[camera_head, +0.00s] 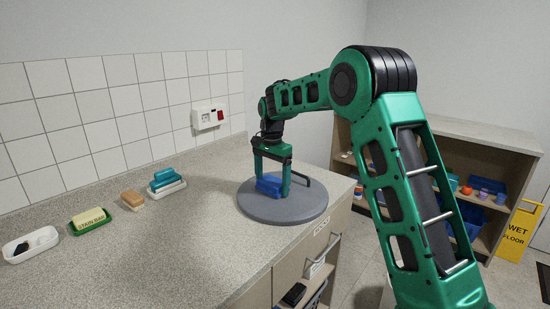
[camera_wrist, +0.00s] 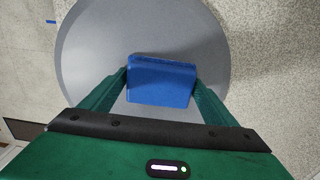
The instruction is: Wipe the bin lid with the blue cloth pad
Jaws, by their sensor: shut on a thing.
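A round grey bin lid (camera_head: 262,211) with a dark handle at its right lies on the speckled counter near its right end. My gripper (camera_head: 271,190) points down over the lid and is shut on the blue cloth pad (camera_head: 268,184). In the wrist view the blue cloth pad (camera_wrist: 161,80) sits between my two green fingers (camera_wrist: 162,92), over the grey lid (camera_wrist: 90,45). The pad is low at the lid's surface; I cannot tell whether it touches.
On the counter (camera_head: 170,250) stand a teal-and-white stack (camera_head: 167,182), a brown block (camera_head: 132,199), a stain bar (camera_head: 90,220) and a white dish (camera_head: 31,244). A wall socket (camera_head: 208,117) is behind. A shelf unit (camera_head: 480,135) and yellow wet-floor sign (camera_head: 521,230) stand right.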

